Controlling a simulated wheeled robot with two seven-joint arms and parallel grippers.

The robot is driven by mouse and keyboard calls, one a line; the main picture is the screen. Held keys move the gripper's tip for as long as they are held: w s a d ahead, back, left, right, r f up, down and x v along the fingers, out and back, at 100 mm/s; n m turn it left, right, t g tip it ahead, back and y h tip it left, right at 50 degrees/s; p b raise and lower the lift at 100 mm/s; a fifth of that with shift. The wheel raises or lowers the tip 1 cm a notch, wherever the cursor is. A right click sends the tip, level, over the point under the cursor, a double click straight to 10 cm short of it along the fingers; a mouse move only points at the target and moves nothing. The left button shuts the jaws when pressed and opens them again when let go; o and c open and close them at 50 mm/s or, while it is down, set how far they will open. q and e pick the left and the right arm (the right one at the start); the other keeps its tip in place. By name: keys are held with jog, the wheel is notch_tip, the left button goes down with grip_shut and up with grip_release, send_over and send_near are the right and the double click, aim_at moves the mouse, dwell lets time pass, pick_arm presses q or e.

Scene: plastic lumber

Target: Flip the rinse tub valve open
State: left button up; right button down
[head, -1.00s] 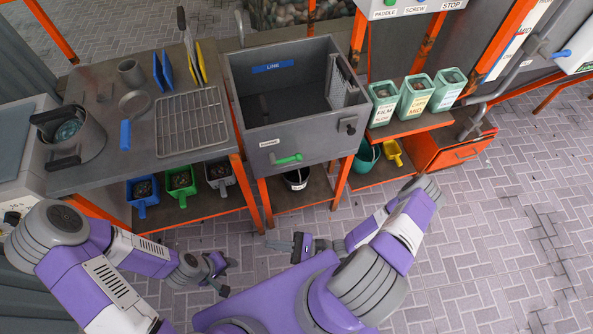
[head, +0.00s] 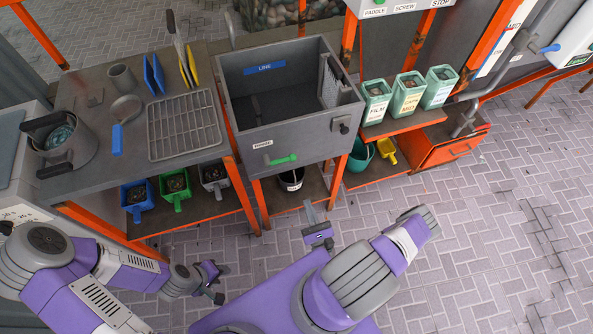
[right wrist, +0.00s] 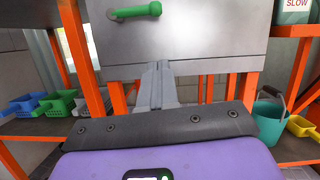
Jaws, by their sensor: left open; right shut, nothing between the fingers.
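The rinse tub (head: 295,139) is a grey, open-topped box in an orange frame. Its green valve handle (head: 283,160) lies roughly level on the lower front face; it also shows in the right wrist view (right wrist: 136,11) near the top. My right gripper (head: 310,210) is shut and empty, below and in front of the handle, apart from it. In the right wrist view its closed fingers (right wrist: 157,85) point toward the tub front, under the handle. My left gripper (head: 220,282) is open and empty, low at the left, well away from the tub.
A black bucket (head: 291,180) stands on the shelf under the tub. Blue, green and grey baskets (head: 175,186) sit under the left bench. Labelled bins (head: 406,94) stand on the right shelf, with a teal bucket (head: 361,155) and yellow scoop (head: 386,150) below. The floor at right is clear.

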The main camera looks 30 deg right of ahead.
jog(key=r+b+x, duration=0.2)
jog(key=x, duration=1)
jog(key=shift+s+a+r, duration=0.2)
jog(key=shift+s+r, duration=0.15)
jog(key=shift+s, duration=0.05)
